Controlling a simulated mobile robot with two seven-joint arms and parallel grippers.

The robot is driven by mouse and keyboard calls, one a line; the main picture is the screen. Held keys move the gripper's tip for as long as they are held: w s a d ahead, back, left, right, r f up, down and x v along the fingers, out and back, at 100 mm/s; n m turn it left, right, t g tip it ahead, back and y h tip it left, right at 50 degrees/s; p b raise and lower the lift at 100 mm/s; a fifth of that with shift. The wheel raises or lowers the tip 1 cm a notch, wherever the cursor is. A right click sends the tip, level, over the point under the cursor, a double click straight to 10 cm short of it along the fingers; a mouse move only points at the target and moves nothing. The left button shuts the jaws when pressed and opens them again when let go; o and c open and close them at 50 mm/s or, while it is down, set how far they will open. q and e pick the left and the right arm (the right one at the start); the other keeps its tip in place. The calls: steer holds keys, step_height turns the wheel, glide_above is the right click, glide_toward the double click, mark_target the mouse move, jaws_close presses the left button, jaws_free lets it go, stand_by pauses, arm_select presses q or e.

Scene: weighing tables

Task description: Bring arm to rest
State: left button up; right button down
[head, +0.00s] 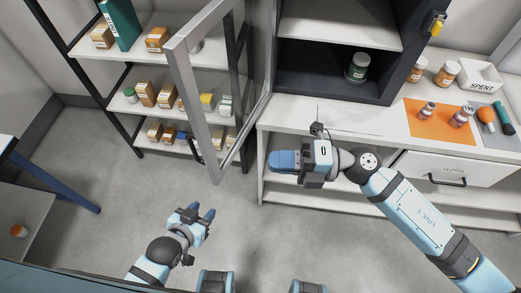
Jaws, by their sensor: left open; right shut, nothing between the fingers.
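My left gripper (198,214) is low at the lower left of the head view, open and empty above the grey floor. My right gripper (276,161) is near the middle, in front of the counter, its fingers pointing left. It is shut with nothing seen in it. My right arm reaches in from the lower right, across the front of the counter and close to the drawer (462,171).
An open glass door (190,90) stands left of the dark cabinet (400,75), which holds a green jar (357,67). The counter (300,117) carries an orange mat (424,130) with bottles and a SPENT box (481,78). A shelf (118,70) with boxes stands behind the door.

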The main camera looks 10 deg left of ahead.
steer(key=shift+d, duration=0.25)
steer(key=w+d+f+m+t+h+p, duration=0.1)
steer(key=w+d+f+m+t+h, duration=0.2)
steer(key=m+t, duration=0.65)
steer(key=w+d+m+t+h+p, duration=0.1)
steer(key=w+d+m+t, duration=0.1)
steer(key=d+m+t, duration=0.55)
steer(key=s+d+f+m+g+h, duration=0.2)
steer(key=s+d+f+m+h, duration=0.2)
steer(key=f+m, duration=0.4)
steer(key=s+d+f+m+g+h, duration=0.2)
steer(key=s+d+f+m+h, duration=0.3)
steer(key=f+m, duration=0.4)
step_height(320, 180, down, 2)
steer(key=shift+s+g+h+p, duration=0.35)
steer(key=shift+s+h, duration=0.4)
steer(key=shift+h, duration=0.25)
